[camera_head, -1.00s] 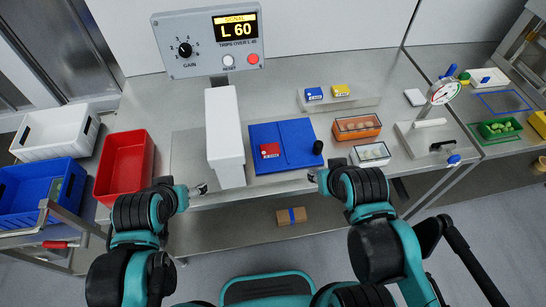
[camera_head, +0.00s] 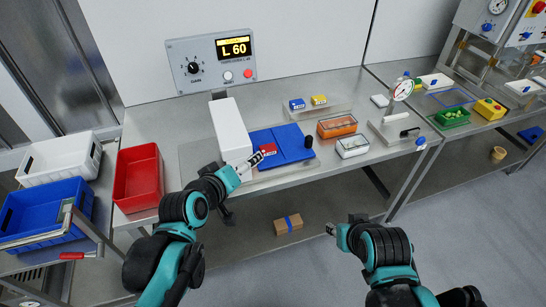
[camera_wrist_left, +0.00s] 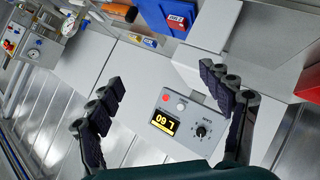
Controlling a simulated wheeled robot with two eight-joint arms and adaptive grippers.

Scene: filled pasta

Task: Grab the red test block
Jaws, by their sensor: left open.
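The small red test block (camera_head: 268,149), with a white and blue label, lies on the left part of the blue tray (camera_head: 291,148). It also shows in the left wrist view (camera_wrist_left: 176,21), near the top edge. My left gripper (camera_head: 247,163) is close to the block, just to its left and nearer to me, over the tray's left edge. In the left wrist view its two dark fingers stand wide apart with nothing between them (camera_wrist_left: 160,78). My right gripper (camera_head: 331,229) hangs in front of the bench, far from the block; its jaws are too small to judge.
A white upright housing (camera_head: 231,128) stands directly left of the tray. Blue and yellow blocks (camera_head: 297,104) lie behind. An orange box (camera_head: 337,125) and a clear-lidded box (camera_head: 352,146) stand right.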

